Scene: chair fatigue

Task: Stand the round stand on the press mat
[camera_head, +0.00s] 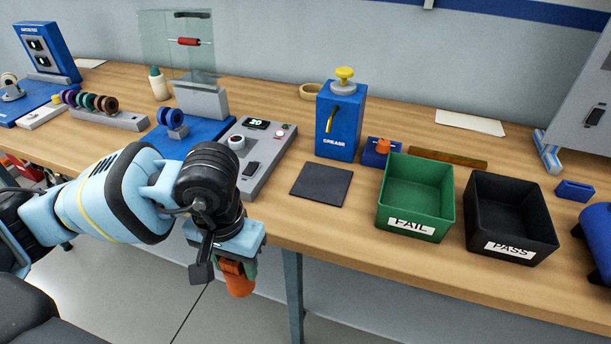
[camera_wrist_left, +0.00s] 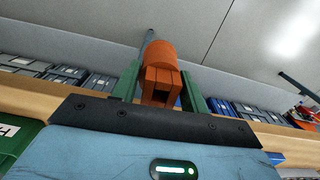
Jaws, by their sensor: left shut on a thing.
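The round stand (camera_head: 239,286) looks orange, with a rounded end and a blocky part. My left gripper (camera_head: 236,268) is shut on it and holds it in front of the bench's front edge, below the bench top. In the left wrist view, the round stand (camera_wrist_left: 161,56) sits between the two green fingers of the left gripper (camera_wrist_left: 160,84), its blocky part toward the palm. The press mat (camera_head: 321,185) looks like the flat dark square on the bench, right of the gripper, and it is bare. My right gripper is not in view.
A blue grease dispenser (camera_head: 340,122) stands behind the mat. The green FAIL bin (camera_head: 451,205) and black PASS bin (camera_head: 548,225) are to its right. A grey control box (camera_head: 262,172) is to its left. The bench front edge lies between gripper and mat.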

